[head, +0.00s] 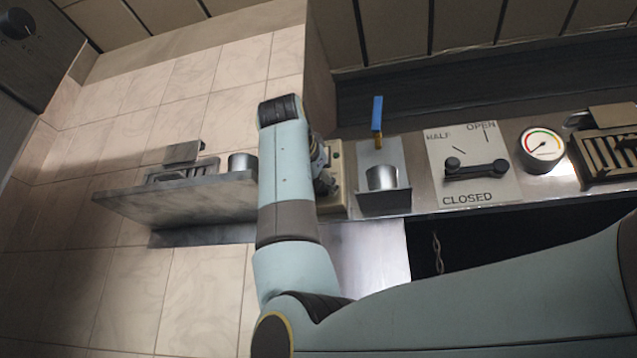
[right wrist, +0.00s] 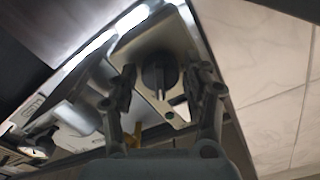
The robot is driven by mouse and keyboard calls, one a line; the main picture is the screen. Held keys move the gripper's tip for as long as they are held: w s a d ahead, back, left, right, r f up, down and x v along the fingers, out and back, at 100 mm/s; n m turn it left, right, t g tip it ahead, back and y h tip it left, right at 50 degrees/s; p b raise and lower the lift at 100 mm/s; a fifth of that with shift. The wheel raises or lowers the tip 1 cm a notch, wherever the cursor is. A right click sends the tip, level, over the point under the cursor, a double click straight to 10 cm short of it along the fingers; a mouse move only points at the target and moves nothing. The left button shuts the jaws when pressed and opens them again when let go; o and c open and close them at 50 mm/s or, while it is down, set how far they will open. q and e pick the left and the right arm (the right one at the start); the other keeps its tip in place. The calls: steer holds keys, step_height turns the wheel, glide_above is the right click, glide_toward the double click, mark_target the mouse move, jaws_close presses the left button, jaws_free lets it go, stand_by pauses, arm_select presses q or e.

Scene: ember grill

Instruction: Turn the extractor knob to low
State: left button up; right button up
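The extractor knob (right wrist: 158,70) is dark and round in the right wrist view, set on a pale plate. A white pointer and a small green dot lie on the plate on the gripper's side of the knob. My right gripper (right wrist: 161,80) is open, one finger on each side of the knob; I cannot tell whether either finger touches it. In the head view the plate (head: 339,165) shows just right of my right arm, which hides most of the knob. My right gripper (head: 325,170) is partly hidden there too. My left gripper is not in view.
Right of the plate are a metal holder with a cup (head: 382,178) and blue handle (head: 377,113), a HALF/OPEN/CLOSED lever (head: 475,169) and a gauge (head: 542,143). A grey shelf (head: 180,200) is to the left. Another dark knob (head: 17,22) is upper left.

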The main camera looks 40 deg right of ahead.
steer(key=c, duration=0.8)
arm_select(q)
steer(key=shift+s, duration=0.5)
